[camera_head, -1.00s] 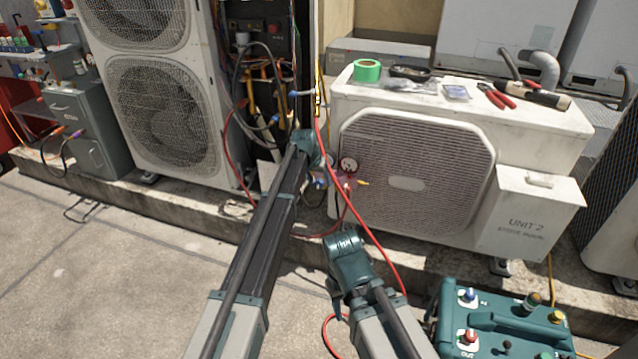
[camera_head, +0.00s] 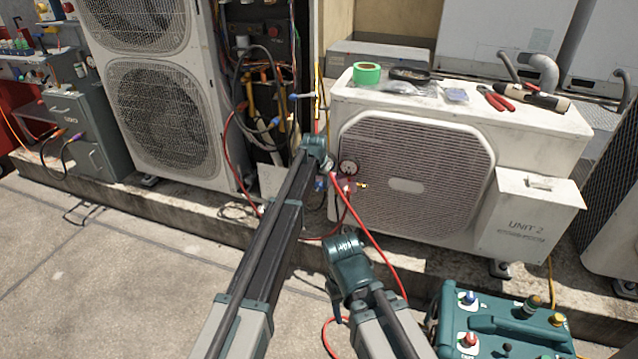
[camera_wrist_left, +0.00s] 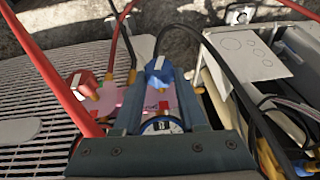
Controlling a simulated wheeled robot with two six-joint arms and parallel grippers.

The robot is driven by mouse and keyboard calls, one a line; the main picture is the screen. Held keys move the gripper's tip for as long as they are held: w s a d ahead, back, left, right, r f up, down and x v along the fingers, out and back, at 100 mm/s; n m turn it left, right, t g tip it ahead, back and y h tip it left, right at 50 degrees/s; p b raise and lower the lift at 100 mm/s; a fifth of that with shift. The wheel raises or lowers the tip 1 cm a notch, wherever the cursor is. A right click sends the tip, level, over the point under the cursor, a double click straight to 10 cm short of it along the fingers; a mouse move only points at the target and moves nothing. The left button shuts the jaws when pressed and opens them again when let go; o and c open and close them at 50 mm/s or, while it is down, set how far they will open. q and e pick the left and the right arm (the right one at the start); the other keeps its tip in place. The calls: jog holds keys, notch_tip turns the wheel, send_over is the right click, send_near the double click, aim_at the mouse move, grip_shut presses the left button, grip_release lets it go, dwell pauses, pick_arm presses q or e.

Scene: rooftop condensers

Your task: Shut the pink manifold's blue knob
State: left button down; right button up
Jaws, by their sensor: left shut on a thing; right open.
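The pink manifold (camera_wrist_left: 140,100) hangs by the left side of the UNIT 2 condenser; its pink body also shows in the head view (camera_head: 344,183), partly behind my left arm. The blue knob (camera_wrist_left: 158,72), with a white stripe, sits between the fingers of my left gripper (camera_wrist_left: 160,90), which is shut on it. The red knob (camera_wrist_left: 83,84) is apart to the left. A gauge (camera_wrist_left: 160,126) shows between the fingers. In the head view my left gripper (camera_head: 322,158) is at the manifold. My right gripper (camera_head: 347,262) is open and empty, low in front of the condenser.
A red hose (camera_head: 370,235) runs down from the manifold past my right gripper. UNIT 2 (camera_head: 465,125) carries green tape (camera_head: 367,73) and red pliers (camera_head: 495,99) on top. A teal machine (camera_head: 500,325) stands at the lower right. Open wiring (camera_head: 265,95) is behind my left arm.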

pick_arm(q)
jog(key=y, duration=0.1)
jog(key=b, duration=0.1)
jog(key=y, duration=0.1)
jog(key=shift+s+d+f+m+t+y, duration=0.15)
jog(key=shift+d+f+m+t+y, duration=0.15)
jog(key=shift+d+t, duration=0.1)
jog(key=shift+t+y+b, duration=0.4)
jog(key=shift+y+b, duration=0.55)
jog(key=shift+y, duration=0.05)
jog(key=shift+r, duration=0.1)
jog(key=shift+c, duration=2.3)
grip_release()
jog(key=shift+r, duration=0.1)
